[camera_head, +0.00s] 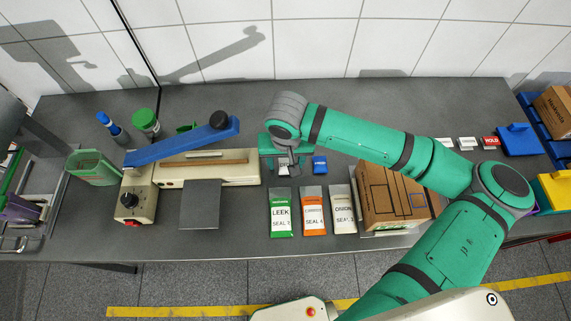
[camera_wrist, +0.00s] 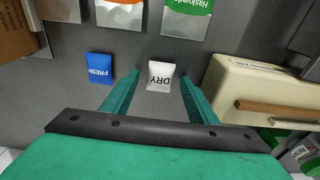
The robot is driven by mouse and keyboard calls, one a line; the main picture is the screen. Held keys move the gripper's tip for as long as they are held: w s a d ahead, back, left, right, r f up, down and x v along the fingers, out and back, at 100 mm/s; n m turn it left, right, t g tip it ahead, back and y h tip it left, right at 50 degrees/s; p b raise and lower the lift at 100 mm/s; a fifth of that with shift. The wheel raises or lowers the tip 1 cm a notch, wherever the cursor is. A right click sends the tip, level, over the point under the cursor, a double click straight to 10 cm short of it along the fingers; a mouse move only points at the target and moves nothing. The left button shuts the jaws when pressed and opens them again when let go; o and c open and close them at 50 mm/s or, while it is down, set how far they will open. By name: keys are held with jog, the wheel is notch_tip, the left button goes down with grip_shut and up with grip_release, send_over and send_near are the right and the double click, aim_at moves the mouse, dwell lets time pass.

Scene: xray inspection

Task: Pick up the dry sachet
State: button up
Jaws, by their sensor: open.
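The dry sachet is a small white packet marked DRY. In the wrist view the dry sachet (camera_wrist: 160,76) lies on the grey table between the tips of my gripper's two green fingers. My gripper (camera_wrist: 159,82) is open, with a finger on either side of the sachet and visible gaps to both. I cannot tell the fingers' height above the table. In the head view the dry sachet (camera_head: 283,169) is partly hidden under my gripper. A blue sachet marked FRESH (camera_wrist: 100,68) lies just beside one finger, and it also shows in the head view (camera_head: 320,165).
A cream sealer (camera_head: 215,172) with a raised blue arm stands left of my gripper. Leek (camera_head: 280,212), carrot (camera_head: 314,212) and onion (camera_head: 343,212) packets lie in front. A cardboard box (camera_head: 392,195) stands to the right. The table behind my gripper is clear.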

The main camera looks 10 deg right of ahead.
jog(key=shift+w+f, duration=0.15)
jog(key=shift+f, duration=0.1)
jog(key=c, duration=1.1)
jog(key=shift+r, duration=0.15)
